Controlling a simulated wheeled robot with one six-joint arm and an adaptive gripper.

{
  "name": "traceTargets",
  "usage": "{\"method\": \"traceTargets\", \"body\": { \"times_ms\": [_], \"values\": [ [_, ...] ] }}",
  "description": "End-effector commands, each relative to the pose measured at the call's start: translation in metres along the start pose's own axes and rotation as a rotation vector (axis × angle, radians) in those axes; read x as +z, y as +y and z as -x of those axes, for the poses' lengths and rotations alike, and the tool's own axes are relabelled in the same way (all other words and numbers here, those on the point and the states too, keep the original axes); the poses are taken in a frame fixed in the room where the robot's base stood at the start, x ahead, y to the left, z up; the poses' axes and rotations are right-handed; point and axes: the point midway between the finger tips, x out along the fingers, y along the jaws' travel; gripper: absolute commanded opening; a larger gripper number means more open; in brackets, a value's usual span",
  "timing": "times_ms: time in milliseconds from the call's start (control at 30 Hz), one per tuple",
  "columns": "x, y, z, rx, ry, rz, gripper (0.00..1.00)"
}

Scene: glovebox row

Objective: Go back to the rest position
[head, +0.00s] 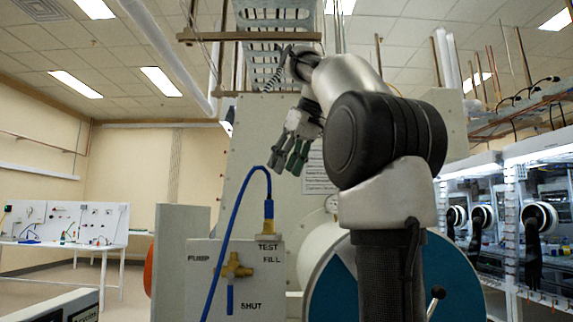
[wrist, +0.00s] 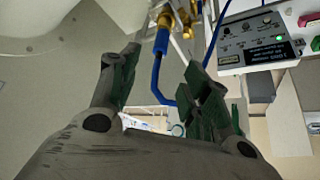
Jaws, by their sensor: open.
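My gripper (head: 287,162) hangs from my raised arm in front of the grey cabinet, fingers pointing down, above the valve panel. In the wrist view its two green-padded fingers (wrist: 163,62) are spread apart with nothing held between them. A blue hose (head: 224,240) rises from below and arches over to a brass fitting (head: 268,226) at the TEST FILL label. A blue hose (wrist: 157,75) and brass fittings (wrist: 183,20) lie beyond the fingers in the wrist view, apart from them. The brass valve (head: 235,268) has its blue handle (head: 229,298) pointing down, beside the SHUT label.
The valve panel (head: 205,300) and the round blue-faced port (head: 455,290) stand close below my arm. A control box (wrist: 265,40) with a green light shows in the wrist view. Gloveboxes (head: 480,225) line the right; a white bench (head: 60,240) stands far left.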

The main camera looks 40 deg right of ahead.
Motion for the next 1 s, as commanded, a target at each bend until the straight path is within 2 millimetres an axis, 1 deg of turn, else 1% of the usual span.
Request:
{"method": "traceTargets", "body": {
  "times_ms": [467, 567, 633, 667, 767, 867, 900, 967, 1000],
  "values": [
    [0.000, 0.000, 0.000, 0.000, 0.000, 0.000, 0.47],
    [0.005, -0.004, -0.005, -0.002, -0.006, -0.009, 0.47],
    [0.015, -0.009, -0.015, -0.003, -0.016, -0.026, 0.47],
    [0.021, -0.013, -0.020, -0.002, -0.021, -0.035, 0.47],
    [0.053, -0.028, -0.049, 0.002, -0.050, -0.077, 0.47],
    [0.099, -0.045, -0.086, 0.015, -0.081, -0.118, 0.47],
    [0.120, -0.051, -0.102, 0.022, -0.094, -0.132, 0.47],
    [0.153, -0.061, -0.127, 0.032, -0.113, -0.148, 0.47],
    [0.177, -0.067, -0.143, 0.039, -0.124, -0.156, 0.47]
  ]
}}
